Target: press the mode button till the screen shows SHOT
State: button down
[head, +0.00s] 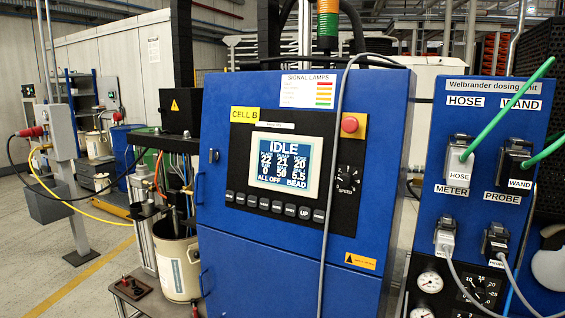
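The blue pump cabinet (245,262) stands in the middle of the head view, facing me at a slight angle. Its lit screen (285,165) shows IDLE at the top, rows of numbers, and ALL OFF and BEAD along the bottom. SHOT is not on it. A row of small dark buttons (277,207) runs just below the screen. One button reads UP (304,212); most other labels are too small to read, so I cannot tell which is the mode button. My gripper is not in view.
A red emergency-stop button (349,124) and a black speed knob (346,180) sit right of the screen. A grey cable (333,180) hangs down the cabinet front, right of the buttons. The dosing unit (480,215) with plugs and green hoses stands at right; a pail (176,265) stands left.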

aim_at(277, 207)
jog(key=i+l+u, duration=0.1)
jog(key=u, duration=0.3)
jog(key=i+l+u, duration=0.2)
jog(key=u, duration=0.25)
jog(key=i+l+u, duration=0.15)
jog(key=u, duration=0.25)
